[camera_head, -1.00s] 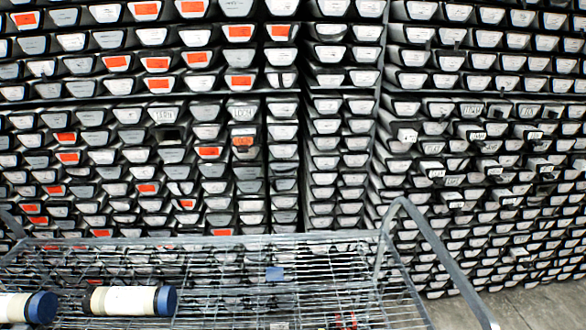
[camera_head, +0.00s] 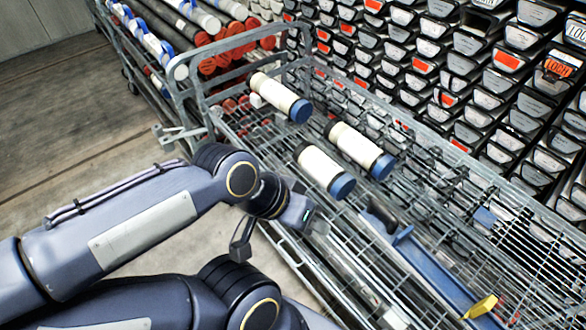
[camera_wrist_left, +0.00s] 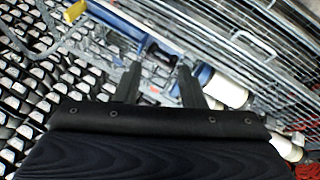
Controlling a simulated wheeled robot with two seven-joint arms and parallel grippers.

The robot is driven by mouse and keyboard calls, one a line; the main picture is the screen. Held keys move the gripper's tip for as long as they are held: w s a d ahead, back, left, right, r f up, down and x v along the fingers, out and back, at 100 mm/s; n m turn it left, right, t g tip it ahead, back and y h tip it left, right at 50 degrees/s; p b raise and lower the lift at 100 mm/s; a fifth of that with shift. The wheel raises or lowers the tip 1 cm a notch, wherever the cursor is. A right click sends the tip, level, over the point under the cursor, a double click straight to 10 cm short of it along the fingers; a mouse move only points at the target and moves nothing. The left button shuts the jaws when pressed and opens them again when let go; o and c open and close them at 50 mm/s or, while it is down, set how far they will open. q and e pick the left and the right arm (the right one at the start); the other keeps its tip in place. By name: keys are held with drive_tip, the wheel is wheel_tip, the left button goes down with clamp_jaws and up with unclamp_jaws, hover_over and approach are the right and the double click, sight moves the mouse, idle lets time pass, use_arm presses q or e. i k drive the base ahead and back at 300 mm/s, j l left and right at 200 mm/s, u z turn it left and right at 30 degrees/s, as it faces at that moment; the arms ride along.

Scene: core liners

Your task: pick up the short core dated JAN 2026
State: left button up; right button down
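Three short white cores with blue end caps lie in the wire cart: one farther back (camera_head: 273,92), one in the middle (camera_head: 352,145) and one nearer my arm (camera_head: 318,166). No date is readable on any of them. My left gripper (camera_head: 303,213) is over the cart's near side, close to the nearest core and apart from it. The left wrist view shows its two fingers (camera_wrist_left: 158,68) spread with nothing between them. A white core (camera_wrist_left: 226,91) shows beyond the right finger there. My right gripper is not in view.
A blue tool with a dark grip and yellow end (camera_head: 430,268) lies in the cart (camera_head: 197,88). Behind stand racks of labelled core trays (camera_head: 490,100). Another cart with long red-capped and blue-capped tubes (camera_head: 205,65) stands at the back left. Bare floor (camera_head: 90,130) lies left.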

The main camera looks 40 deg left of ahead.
sight(338, 182)
drive_tip(key=u, duration=1.2)
drive_tip(key=i+j+z, duration=0.15)
drive_tip(key=j, duration=0.2)
drive_tip(key=i+j+z, duration=0.2)
drive_tip(key=j, duration=0.2)
drive_tip(key=i+j+z, duration=0.15)
drive_tip(key=j, duration=0.3)
drive_tip(key=i+j+z, duration=0.2)
drive_tip(key=j, duration=0.25)
drive_tip(key=i+j+z, duration=0.15)
drive_tip(key=j, duration=0.3)
drive_tip(key=j+z, duration=0.2)
drive_tip(key=j, duration=0.25)
